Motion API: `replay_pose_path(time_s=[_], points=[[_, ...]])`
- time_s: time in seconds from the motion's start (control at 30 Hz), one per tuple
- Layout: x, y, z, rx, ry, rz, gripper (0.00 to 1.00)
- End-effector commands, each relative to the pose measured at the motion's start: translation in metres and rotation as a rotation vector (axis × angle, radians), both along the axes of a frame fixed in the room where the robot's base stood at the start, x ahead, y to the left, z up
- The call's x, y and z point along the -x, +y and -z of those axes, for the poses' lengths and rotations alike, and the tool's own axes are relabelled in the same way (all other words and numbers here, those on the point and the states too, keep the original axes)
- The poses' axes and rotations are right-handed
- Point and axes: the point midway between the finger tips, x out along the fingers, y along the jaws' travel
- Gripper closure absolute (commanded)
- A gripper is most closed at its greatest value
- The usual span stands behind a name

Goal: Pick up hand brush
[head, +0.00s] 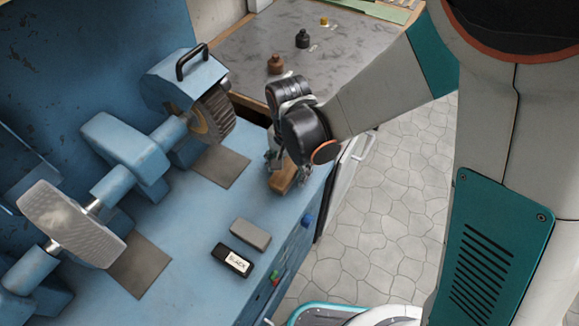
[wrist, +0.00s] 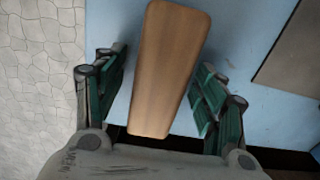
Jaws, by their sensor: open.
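The hand brush (head: 282,183) lies on the blue bench top near its right edge, under my gripper. In the wrist view its plain wooden back (wrist: 165,65) fills the middle, running from the top edge down toward the palm. Its bristles are not visible. My gripper (head: 287,169) points down over the brush and is open. In the wrist view the green-padded fingers of my gripper (wrist: 160,88) stand on either side of the wood, with a gap showing on both sides. In the head view my wrist and fingers hide part of the brush.
A grinding machine with a brush wheel (head: 215,117) stands left of my gripper. A grey block (head: 250,234) and a black box (head: 232,261) lie nearer on the bench (head: 190,250). Tiled floor lies right.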

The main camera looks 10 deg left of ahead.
Motion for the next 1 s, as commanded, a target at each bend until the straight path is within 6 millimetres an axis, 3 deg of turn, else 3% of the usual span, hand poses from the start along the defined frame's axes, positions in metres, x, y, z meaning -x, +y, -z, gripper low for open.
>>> replay_pose_path(time_s=[0.07,0.2,0.3,0.4,0.73,1.0], points=[[0.0,0.0,-0.001,0.0,0.0,0.0,0.37],[0.0,0.0,-0.001,0.0,0.0,0.0,0.69],[0.0,0.0,-0.001,0.0,0.0,0.001,0.86],[0.0,0.0,-0.001,0.0,0.0,0.0,0.9],[0.0,0.0,-0.006,0.0,0.0,0.001,0.9],[0.0,0.0,-0.037,0.0,0.0,0.001,0.9]])
